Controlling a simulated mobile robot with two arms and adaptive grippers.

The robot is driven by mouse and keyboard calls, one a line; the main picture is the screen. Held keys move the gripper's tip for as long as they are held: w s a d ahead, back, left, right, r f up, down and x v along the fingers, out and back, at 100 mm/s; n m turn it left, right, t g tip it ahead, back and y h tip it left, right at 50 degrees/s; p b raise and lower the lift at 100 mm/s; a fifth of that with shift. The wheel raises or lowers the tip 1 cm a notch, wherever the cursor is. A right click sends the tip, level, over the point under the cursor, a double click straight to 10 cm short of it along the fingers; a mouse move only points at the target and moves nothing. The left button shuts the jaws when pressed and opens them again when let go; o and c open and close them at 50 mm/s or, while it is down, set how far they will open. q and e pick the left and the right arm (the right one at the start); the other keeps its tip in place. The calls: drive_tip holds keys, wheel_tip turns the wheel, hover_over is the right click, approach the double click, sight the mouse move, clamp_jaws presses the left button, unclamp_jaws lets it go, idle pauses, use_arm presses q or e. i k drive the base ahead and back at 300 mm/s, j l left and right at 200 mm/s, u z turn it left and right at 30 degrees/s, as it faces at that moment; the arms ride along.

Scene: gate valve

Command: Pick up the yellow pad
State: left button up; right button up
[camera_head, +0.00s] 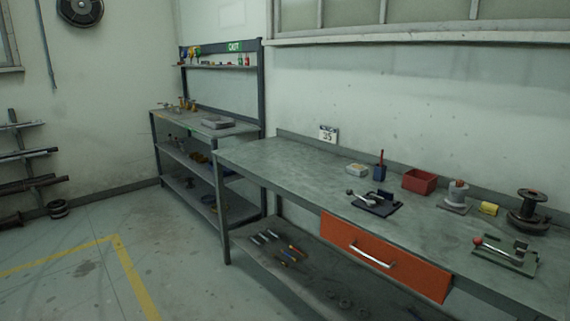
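A small yellow block-like item (488,209), which looks like the yellow pad, lies on the grey workbench (285,155) at the right. It sits between a grey spool-like part on a flat base (455,197) and a dark reel (528,211). Nothing touches it from above. Neither of my grippers shows in the head view.
A red bin (420,181), a dark blue cup (379,172), a pale box (357,169) and a black fixture (374,204) stand on the bench. A green-based device with a red knob (505,255) is near the front. An orange drawer (384,257) is below. The bench's left part is clear.

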sight(490, 208)
drive_tip(key=z, duration=1.35)
